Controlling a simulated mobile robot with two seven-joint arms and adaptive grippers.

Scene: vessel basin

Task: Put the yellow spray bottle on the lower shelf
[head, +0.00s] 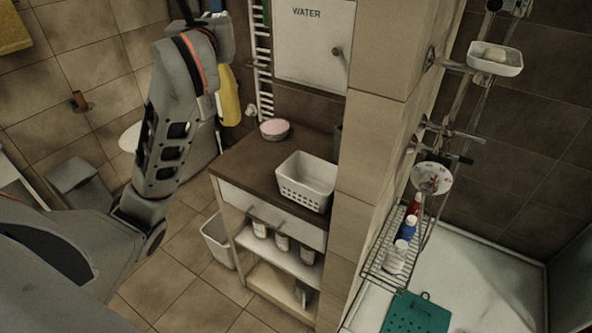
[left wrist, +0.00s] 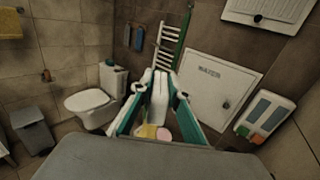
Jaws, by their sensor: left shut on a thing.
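The yellow spray bottle (head: 230,98) hangs upright behind my left arm in the head view, above the floor to the left of the cabinet; its top is hidden by the arm. My left gripper (left wrist: 158,86) is shut on it. In the left wrist view a yellow part of the bottle (left wrist: 147,131) shows between the fingers. The lower shelf (head: 272,286) is the bottom board of the open cabinet, with one small item (head: 303,293) at its right end. My right gripper is in neither view.
The cabinet top (head: 244,170) holds a white basket (head: 306,181) and a pink-topped bowl (head: 274,129). Several bottles stand on the upper open shelf (head: 291,261). A white bin (head: 217,240) stands left of the cabinet. A tiled pillar (head: 367,150) bounds its right.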

